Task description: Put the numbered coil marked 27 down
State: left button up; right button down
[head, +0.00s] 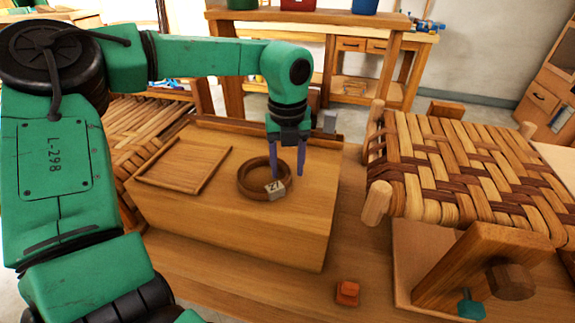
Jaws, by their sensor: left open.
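The numbered coil marked 27 (246,184) is a brown ring with a pale tag reading 27 at its front right. It lies flat on top of a wooden block (230,222), right of a shallow square tray. My left gripper (288,172) points down at the coil's right side with its two dark fingers apart. The fingertips look close to the coil's right rim. I cannot tell whether they touch it. My right gripper is not in view.
The shallow wooden tray (152,181) is empty. A woven bark seat (470,170) stands at the right on the bench. A small orange block (347,293) lies at the front. A teal clamp handle (470,306) is at the lower right.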

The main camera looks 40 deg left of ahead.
pick_arm(q)
notch_tip(320, 180, up, 12)
dwell(0.5)
